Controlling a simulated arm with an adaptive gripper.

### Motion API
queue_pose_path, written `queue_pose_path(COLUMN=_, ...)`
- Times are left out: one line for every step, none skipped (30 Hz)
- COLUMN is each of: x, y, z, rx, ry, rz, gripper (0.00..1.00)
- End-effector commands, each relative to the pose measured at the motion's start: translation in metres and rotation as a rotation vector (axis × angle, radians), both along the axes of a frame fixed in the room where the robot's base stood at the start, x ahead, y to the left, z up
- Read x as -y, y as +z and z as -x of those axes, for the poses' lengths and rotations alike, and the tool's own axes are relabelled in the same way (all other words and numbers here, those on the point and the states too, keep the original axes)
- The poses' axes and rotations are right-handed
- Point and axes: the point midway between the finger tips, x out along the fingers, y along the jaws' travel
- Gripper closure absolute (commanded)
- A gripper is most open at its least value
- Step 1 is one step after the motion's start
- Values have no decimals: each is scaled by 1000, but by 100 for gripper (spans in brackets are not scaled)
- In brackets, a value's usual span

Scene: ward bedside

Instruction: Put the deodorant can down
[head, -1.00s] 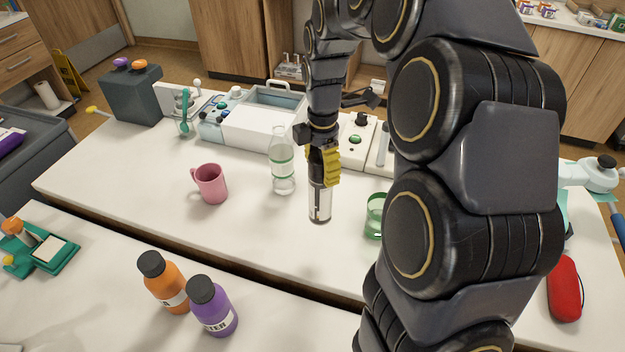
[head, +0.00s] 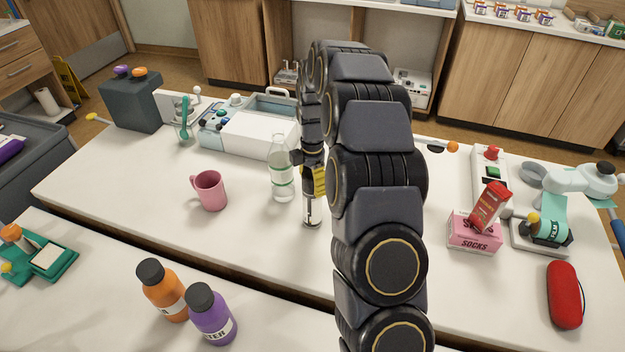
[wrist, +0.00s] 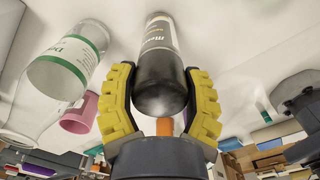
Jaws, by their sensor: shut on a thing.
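My arm hides the area right of the can.
A pink mug (head: 209,190) stands left of the bottle. Orange (head: 162,290) and purple (head: 211,315) bottles are on the nearer table. A socks box (head: 474,233), a red box (head: 490,207) and a red case (head: 564,295) are at right. Table in front of the can is clear.

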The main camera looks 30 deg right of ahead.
Motion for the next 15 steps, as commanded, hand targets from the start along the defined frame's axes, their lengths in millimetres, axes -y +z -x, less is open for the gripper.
queue_pose_path(x=0, y=0, z=0, rx=2, ry=0, rz=0, gripper=81)
queue_pose_path(x=0, y=0, z=0, rx=2, ry=-1, rz=0, gripper=81)
queue_pose_path(x=0, y=1, z=0, rx=2, ry=-1, rz=0, gripper=81)
queue_pose_path(x=0, y=1, z=0, rx=3, ry=-1, rz=0, gripper=81)
queue_pose_path(x=0, y=1, z=0, rx=3, ry=-1, rz=0, gripper=81)
queue_pose_path(x=0, y=0, z=0, rx=2, ry=-1, rz=0, gripper=81)
queue_pose_path(x=0, y=0, z=0, rx=2, ry=-1, rz=0, gripper=81)
queue_pose_path(x=0, y=-1, z=0, rx=2, ry=-1, rz=0, gripper=81)
queue_pose_path(x=0, y=-2, z=0, rx=1, ry=-1, rz=0, gripper=81)
queue_pose_path(x=0, y=-3, z=0, rx=1, ry=-1, rz=0, gripper=81)
queue_pose_path(x=0, y=-3, z=0, rx=1, ry=-1, rz=0, gripper=35)
queue_pose_path(x=0, y=-3, z=0, rx=2, ry=-2, rz=0, gripper=18)
queue_pose_path(x=0, y=-3, z=0, rx=2, ry=-1, rz=0, gripper=17)
queue_pose_path(x=0, y=-3, z=0, rx=2, ry=-2, rz=0, gripper=17)
queue_pose_path(x=0, y=-3, z=0, rx=2, ry=-2, rz=0, gripper=17)
